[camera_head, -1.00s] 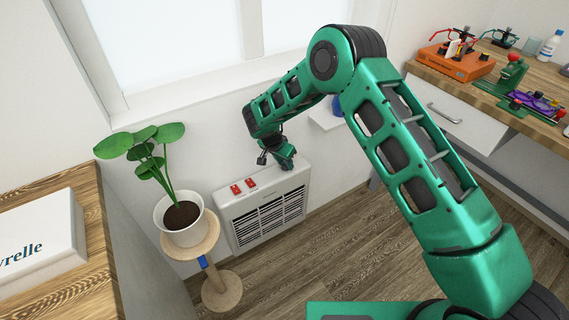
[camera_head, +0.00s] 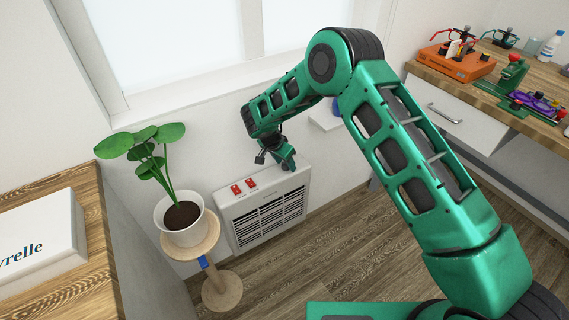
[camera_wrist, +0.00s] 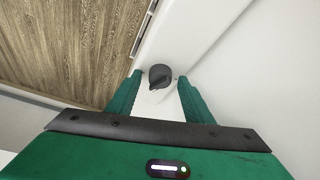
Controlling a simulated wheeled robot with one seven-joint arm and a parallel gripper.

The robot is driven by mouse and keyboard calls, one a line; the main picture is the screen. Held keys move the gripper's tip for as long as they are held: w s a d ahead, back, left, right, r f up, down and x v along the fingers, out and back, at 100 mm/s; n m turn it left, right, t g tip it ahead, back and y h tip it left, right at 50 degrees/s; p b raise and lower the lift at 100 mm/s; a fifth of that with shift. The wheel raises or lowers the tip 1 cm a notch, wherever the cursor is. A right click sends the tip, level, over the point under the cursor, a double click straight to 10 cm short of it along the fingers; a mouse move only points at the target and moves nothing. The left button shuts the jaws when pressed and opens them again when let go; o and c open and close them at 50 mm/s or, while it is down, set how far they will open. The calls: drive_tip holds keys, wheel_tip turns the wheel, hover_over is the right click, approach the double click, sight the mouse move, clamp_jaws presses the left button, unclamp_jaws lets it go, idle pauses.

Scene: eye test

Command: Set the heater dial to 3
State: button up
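The heater (camera_head: 262,207) is a white box with a dark front grille, standing against the wall under the window. Its dial (camera_wrist: 160,76) is a round dark knob on the white top, seen in the wrist view. The number it points to cannot be read. My gripper (camera_wrist: 160,82) is open, its two green fingers standing either side of the dial with gaps visible. Whether the fingertips reach down to the dial's level is unclear. In the head view my gripper (camera_head: 287,165) is over the right end of the heater top and hides the dial.
Two red switches (camera_head: 243,187) sit on the left of the heater top. A potted plant (camera_head: 181,216) on a round stand (camera_head: 205,243) is close left of the heater. A workbench (camera_head: 500,93) with tools is at right. The wooden floor (camera_head: 330,240) before the heater is clear.

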drive_tip(key=shift+r, duration=0.1)
drive_tip(key=v, duration=1)
drive_tip(key=shift+r, duration=0.2)
drive_tip(key=shift+s+a, duration=0.1)
drive_tip(key=shift+a, duration=0.05)
